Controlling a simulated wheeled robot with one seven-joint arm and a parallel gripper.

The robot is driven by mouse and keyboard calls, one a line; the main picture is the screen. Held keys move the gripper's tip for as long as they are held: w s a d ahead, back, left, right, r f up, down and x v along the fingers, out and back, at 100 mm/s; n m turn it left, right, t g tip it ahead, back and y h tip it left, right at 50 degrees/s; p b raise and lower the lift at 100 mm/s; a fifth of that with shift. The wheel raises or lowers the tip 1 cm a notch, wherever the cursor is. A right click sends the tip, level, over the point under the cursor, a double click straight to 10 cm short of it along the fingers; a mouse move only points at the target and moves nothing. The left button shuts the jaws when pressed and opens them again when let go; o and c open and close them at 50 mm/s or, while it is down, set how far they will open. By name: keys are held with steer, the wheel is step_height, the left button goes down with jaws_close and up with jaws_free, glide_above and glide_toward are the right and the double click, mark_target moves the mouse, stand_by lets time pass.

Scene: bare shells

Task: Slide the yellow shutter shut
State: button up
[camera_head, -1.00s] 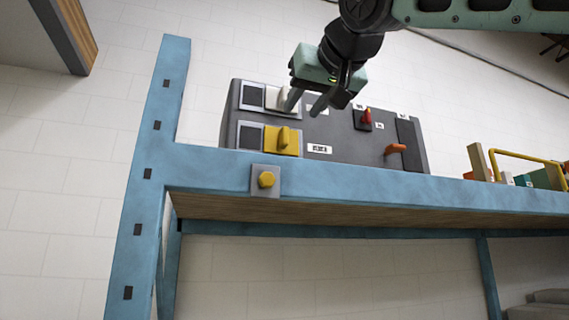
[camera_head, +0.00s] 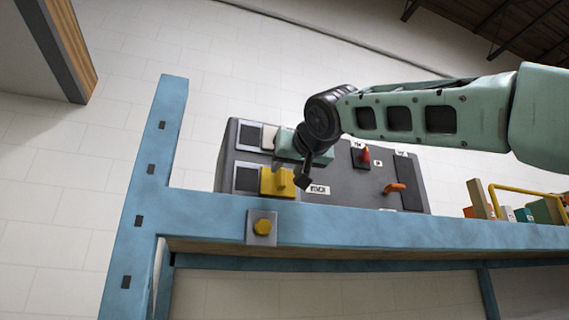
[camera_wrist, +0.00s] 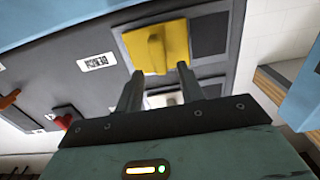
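The yellow shutter (camera_head: 274,184) sits on the sloped face of a dark grey panel box (camera_head: 330,190). It has a raised yellow handle. A dark square window (camera_head: 246,178) is uncovered to its left. My gripper (camera_head: 291,177) is at the shutter, with its fingertips partly hidden in the head view. In the wrist view the yellow shutter (camera_wrist: 172,43) is just beyond the fingertips, and the dark window (camera_wrist: 209,35) is to its right. There my gripper (camera_wrist: 160,70) is open and empty, its fingers apart and pointing at the handle, without clearly reaching around it.
A white shutter (camera_head: 268,137) is above the yellow one. A red switch (camera_head: 365,155) and an orange handle (camera_head: 394,187) are farther right. A yellow knob (camera_head: 262,227) is on the blue bench's front edge (camera_head: 350,231). A yellow-handled tray (camera_head: 520,191) stands at the right.

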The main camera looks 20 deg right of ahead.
steer(key=shift+w+p, duration=0.4)
steer(key=shift+w, duration=1.05)
